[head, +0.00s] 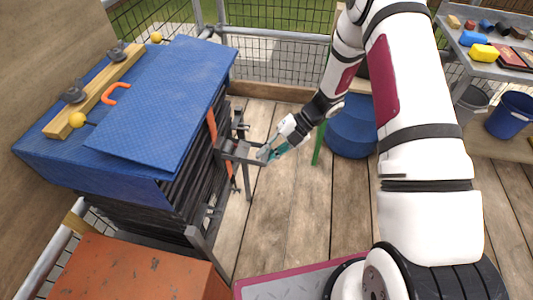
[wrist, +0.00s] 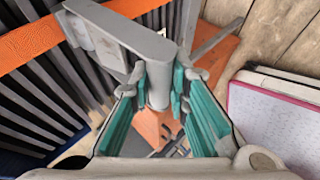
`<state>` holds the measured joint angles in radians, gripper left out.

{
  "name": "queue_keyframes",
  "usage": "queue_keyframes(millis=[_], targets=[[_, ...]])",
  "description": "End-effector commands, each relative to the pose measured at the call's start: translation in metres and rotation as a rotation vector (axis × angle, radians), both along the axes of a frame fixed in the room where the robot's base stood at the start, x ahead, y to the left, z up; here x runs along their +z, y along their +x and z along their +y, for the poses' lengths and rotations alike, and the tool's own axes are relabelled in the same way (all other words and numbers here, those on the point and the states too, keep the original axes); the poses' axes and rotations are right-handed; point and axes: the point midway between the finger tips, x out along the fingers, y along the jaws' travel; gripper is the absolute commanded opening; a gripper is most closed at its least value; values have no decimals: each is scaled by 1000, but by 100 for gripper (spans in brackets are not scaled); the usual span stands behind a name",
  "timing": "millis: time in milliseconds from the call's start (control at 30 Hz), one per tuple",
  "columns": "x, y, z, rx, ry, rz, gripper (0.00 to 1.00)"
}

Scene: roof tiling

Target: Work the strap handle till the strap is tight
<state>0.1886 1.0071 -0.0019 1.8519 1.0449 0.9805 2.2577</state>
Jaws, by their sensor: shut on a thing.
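The strap handle is a grey metal lever (head: 238,150) jutting right from the side of the dark stack in the head view. In the wrist view its grey arm (wrist: 115,32) ends in a rounded upright grip (wrist: 158,85). My gripper (head: 266,153) is shut on this grip, with teal finger pads on both sides of it in the wrist view (wrist: 160,92). The orange strap (head: 211,130) runs down the stack's side, and it crosses the upper left of the wrist view (wrist: 30,43). How taut the strap is cannot be told.
A blue cover (head: 150,110) lies over the stack, with a wooden bar (head: 98,88) on top. An orange-red box (head: 135,270) stands at the lower left. A blue barrel (head: 351,128) stands behind my arm. The plank floor (head: 290,215) right of the stack is clear.

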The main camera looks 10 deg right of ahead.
Motion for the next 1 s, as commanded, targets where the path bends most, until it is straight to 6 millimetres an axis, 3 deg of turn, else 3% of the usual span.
queue_keyframes(millis=[33,67,467,1000], targets=[[2,1,4,2,8,0,18],[2,1,4,1,9,0,25],[5,2,-3,0,3,-2,26],[67,12,-74,-1,4,-4,26]])
